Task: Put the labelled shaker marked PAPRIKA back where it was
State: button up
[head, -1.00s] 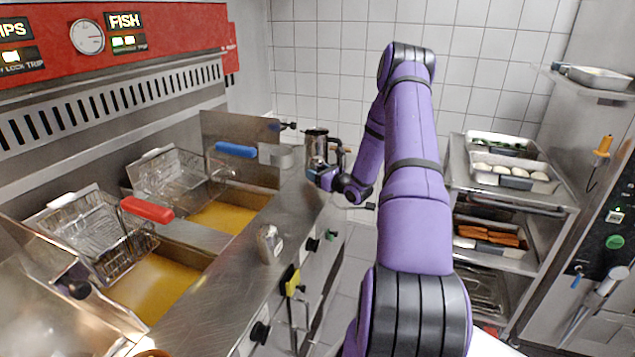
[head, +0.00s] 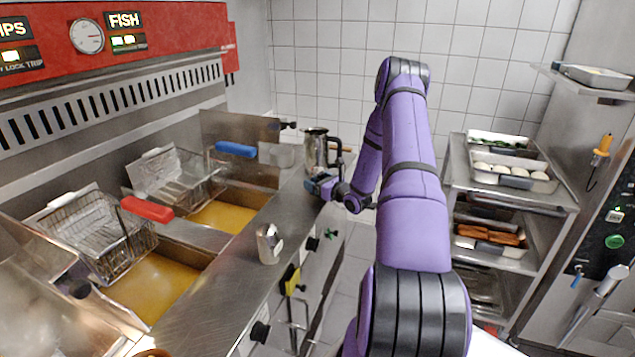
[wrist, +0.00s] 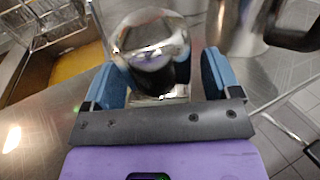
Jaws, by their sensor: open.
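A shiny metal shaker (wrist: 150,50) with a domed, mirror-like top stands between my gripper's blue fingers in the wrist view; no label on it shows. My gripper (wrist: 165,80) is open around it, one finger on each side. In the head view my gripper (head: 320,184) is low over the steel counter, beside the metal jug, and I cannot make out the shaker there. A second small metal shaker (head: 268,244) with a pale label stands on the counter nearer me. Its lettering is too small to read, so I cannot tell which one is marked PAPRIKA.
A tall metal jug (head: 316,150) with a dark handle stands close behind my gripper. Left are fryer wells with a red-handled basket (head: 100,235) and a blue-handled basket (head: 175,178). Counter (head: 225,270) left of the near shaker is clear. A tray rack (head: 560,195) stands right.

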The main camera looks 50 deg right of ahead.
jog(key=shift+r, duration=0.1)
jog(key=s, duration=1.1)
jog(key=a+r+n+g+y, duration=0.6)
jog(key=a+r+n, duration=0.3)
jog(key=a+r, duration=0.45)
jog(key=a+r+n+g+y, duration=0.5)
jog(key=a+r+n, duration=0.5)
jog(key=a, duration=0.6)
jog(key=s+a+r+n+g+h, duration=0.45)
jog(key=s+a+r+n, duration=0.25)
jog(key=s+a+n, duration=0.3)
jog(key=s+r+n+t+h, duration=0.1)
jog(key=s+r+n+h, duration=0.2)
jog(key=s, duration=0.4)
jog(key=s+a+r+n+t+h, duration=0.1)
jog(key=s+r+n+t+h, duration=0.1)
jog(key=s, duration=0.5)
jog(key=shift+a+r+n+h, duration=0.25)
jog(key=shift+r+n+h, duration=0.2)
jog(key=shift+n+h, duration=0.45)
